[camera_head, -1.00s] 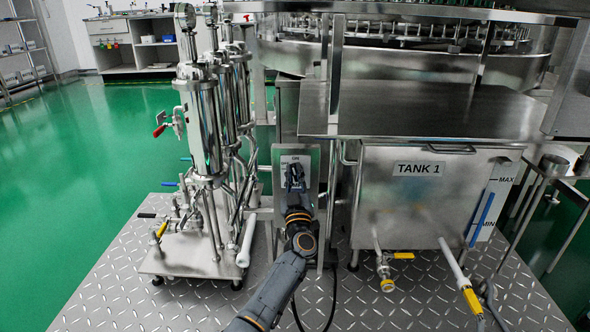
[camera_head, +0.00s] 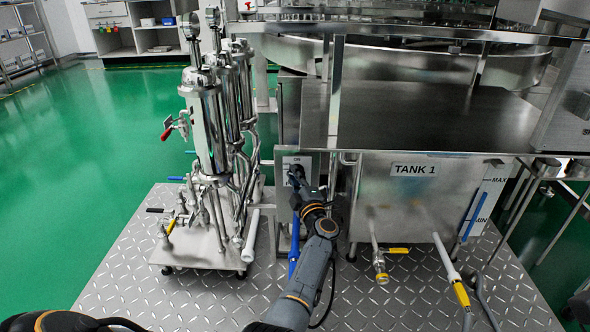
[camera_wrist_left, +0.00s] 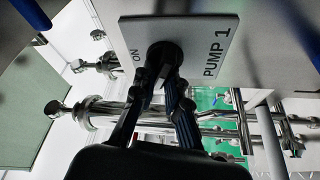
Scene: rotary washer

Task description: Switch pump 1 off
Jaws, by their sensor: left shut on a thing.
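The pump 1 switch panel is a light plate (camera_wrist_left: 215,40) marked "PUMP 1" and "ON" in the left wrist view. In the head view the panel (camera_head: 290,160) is on a steel box left of the tank marked TANK 1. A black rotary knob (camera_wrist_left: 163,60) sticks out of the plate. My left gripper (camera_wrist_left: 165,78) is shut on this knob, one finger on each side. In the head view my left gripper (camera_head: 296,180) is at the panel and hides most of the knob. Which way the knob points cannot be told. My right gripper does not show.
Steel filter columns (camera_head: 212,130) with pipes and valve levers stand left of the panel. TANK 1 (camera_head: 400,200) stands to the right, with yellow-handled valves at its base. A steel shelf (camera_head: 430,115) overhangs the tank. Green floor (camera_head: 90,140) lies open at the left.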

